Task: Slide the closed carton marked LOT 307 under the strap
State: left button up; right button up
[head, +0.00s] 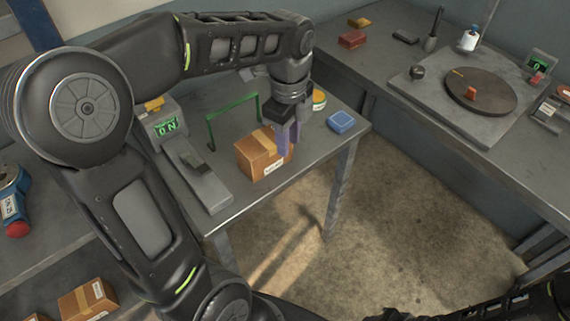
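A closed brown carton (258,159) with a tape strip and a small white label stands on the small grey table; the label's lettering is too small to read. A green strap (232,112) forms an upright arch behind and left of the carton, which stands apart from it. My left gripper (288,143) points down at the carton's right end, its purple fingers overlapping that end. I cannot tell whether the fingers grip the carton or are only beside it. My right gripper is out of view; part of my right arm shows at the bottom right.
A device with a green display (167,127) stands left of the strap. A blue box (341,122) and a round container (319,99) stand right of the gripper. More cartons (88,299) lie lower left. A turntable (467,92) sits on the right bench.

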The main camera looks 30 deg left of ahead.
aim_at(265, 151)
pick_arm(q)
jog(key=shift+s+d+m, duration=0.1)
jog(key=shift+m, duration=0.9)
jog(key=shift+c, duration=0.8)
jog(key=shift+m, duration=0.8)
jog(key=c, duration=0.3)
grip_shut()
jog(key=a+f, duration=0.1)
jog(key=f, duration=0.2)
jog(key=a+f, duration=0.1)
jog(key=f, duration=0.2)
jog(key=w+a+f+p, duration=0.1)
jog(key=f, duration=0.3)
jog(key=shift+a, duration=0.15)
jog(key=shift+w+a, duration=0.1)
jog(key=shift+a, duration=0.3)
